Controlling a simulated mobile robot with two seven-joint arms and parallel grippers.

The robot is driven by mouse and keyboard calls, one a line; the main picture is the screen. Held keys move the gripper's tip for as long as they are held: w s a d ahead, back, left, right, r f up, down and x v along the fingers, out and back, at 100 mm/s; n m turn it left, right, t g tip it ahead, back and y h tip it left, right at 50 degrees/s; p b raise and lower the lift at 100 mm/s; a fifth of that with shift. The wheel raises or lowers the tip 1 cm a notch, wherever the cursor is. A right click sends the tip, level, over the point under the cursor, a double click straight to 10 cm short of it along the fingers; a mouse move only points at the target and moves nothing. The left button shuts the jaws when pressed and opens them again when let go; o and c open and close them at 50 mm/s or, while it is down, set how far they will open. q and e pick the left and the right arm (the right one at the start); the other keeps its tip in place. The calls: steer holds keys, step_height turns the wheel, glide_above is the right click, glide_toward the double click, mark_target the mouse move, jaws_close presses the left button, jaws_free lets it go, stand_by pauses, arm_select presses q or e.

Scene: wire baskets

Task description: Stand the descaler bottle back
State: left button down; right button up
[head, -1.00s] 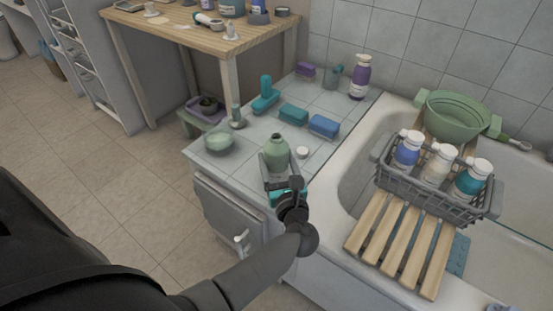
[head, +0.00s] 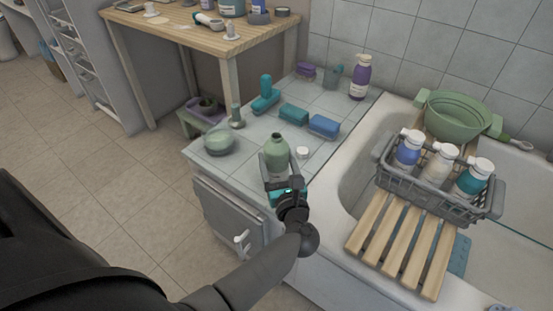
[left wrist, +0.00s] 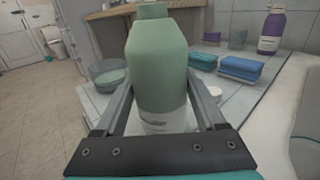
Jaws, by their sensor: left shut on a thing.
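The descaler bottle appears as a pale green bottle with a white label (head: 277,157), upright at the front of the tiled counter (head: 255,138). My left gripper (head: 282,183) is shut on it from the front, with a finger along each side. In the left wrist view the bottle (left wrist: 157,75) fills the middle, between the fingers. Its label is only partly readable, and its base is hidden by the gripper. I cannot tell whether the base touches the counter. My right gripper is not in view.
A round white cap (head: 302,153) lies just right of the bottle.

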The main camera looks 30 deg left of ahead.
arm_select(q)
steer(key=shift+f+b, duration=0.6)
steer(key=shift+b, duration=0.2)
stand_by(0.7)
steer(key=shift+c, duration=1)
jaws_free()
steer(key=shift+o, duration=1)
steer(key=shift+f, duration=0.15)
steer(key=shift+s+d, duration=0.1)
steer(key=shift+v, duration=3.9)
